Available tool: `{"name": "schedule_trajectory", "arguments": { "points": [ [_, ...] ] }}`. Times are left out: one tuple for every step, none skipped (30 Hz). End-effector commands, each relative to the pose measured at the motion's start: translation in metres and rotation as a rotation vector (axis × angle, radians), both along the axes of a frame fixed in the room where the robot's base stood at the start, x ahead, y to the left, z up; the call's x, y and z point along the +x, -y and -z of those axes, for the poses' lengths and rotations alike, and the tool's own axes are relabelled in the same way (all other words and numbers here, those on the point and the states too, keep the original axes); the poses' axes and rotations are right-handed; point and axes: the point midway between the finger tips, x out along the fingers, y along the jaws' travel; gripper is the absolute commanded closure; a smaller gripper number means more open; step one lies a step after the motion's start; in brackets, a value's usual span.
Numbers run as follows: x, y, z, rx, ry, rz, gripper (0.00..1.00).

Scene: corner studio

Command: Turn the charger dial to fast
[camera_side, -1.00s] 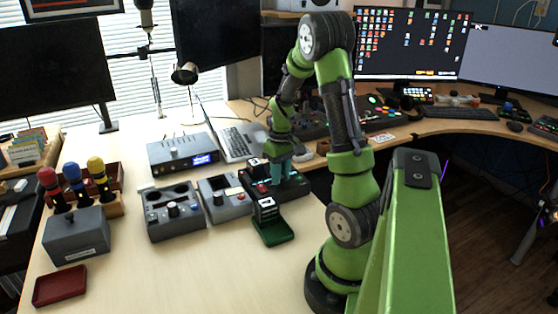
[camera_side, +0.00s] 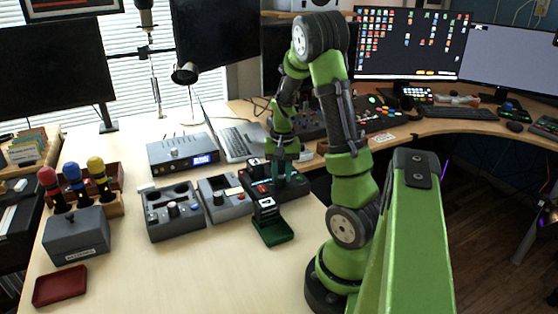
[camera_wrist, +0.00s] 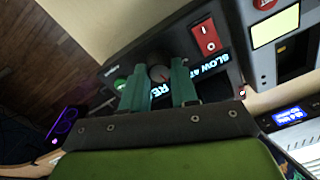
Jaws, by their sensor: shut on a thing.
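The charger is a black box (camera_side: 261,189) on the desk, right of the grey units in the side view. A round dark dial (camera_wrist: 158,73) with a reddish mark sits between my teal fingers. My gripper (camera_wrist: 160,78) points down at the charger and is shut on the dial; it also shows in the side view (camera_side: 284,173). The dial is hidden in the side view, and I cannot read its setting.
A dark green holder (camera_side: 276,236) with a black block stands just in front of the charger. Grey units (camera_side: 175,226) stand left, and a laptop (camera_side: 241,143) and a box with a blue display (camera_side: 180,155) behind.

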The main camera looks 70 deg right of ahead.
Motion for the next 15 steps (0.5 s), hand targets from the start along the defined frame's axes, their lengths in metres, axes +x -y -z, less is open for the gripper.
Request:
{"name": "schedule_trajectory", "arguments": {
  "points": [
    [0.0003, -0.0001, -0.0005, 0.000, 0.001, 0.029, 1.00],
    [0.0003, -0.0001, -0.0006, 0.000, 0.001, 0.045, 1.00],
    [0.0002, -0.0002, -0.0006, 0.000, 0.001, 0.066, 1.00],
    [0.0002, -0.0002, -0.0005, 0.000, 0.001, 0.080, 1.00],
    [0.0002, -0.0002, -0.0005, 0.000, 0.001, 0.094, 1.00],
    [0.0001, -0.0003, -0.0005, 0.000, 0.001, 0.110, 1.00],
    [0.0000, -0.0001, -0.0005, 0.000, 0.001, 0.121, 1.00],
    [-0.0001, -0.0001, -0.0006, 0.000, 0.001, 0.131, 1.00],
    [-0.0002, 0.0000, -0.0006, 0.000, 0.001, 0.143, 1.00],
    [-0.0002, 0.0000, -0.0006, 0.000, 0.001, 0.151, 1.00],
    [-0.0003, 0.0000, -0.0006, 0.000, 0.001, 0.157, 1.00],
    [-0.0003, 0.0000, -0.0006, 0.000, 0.001, 0.163, 1.00],
    [-0.0003, 0.0000, -0.0006, 0.000, 0.001, 0.168, 1.00],
    [-0.0003, 0.0000, -0.0006, 0.001, 0.001, 0.171, 1.00],
    [-0.0003, 0.0000, -0.0006, 0.001, 0.001, 0.175, 1.00]
  ]
}}
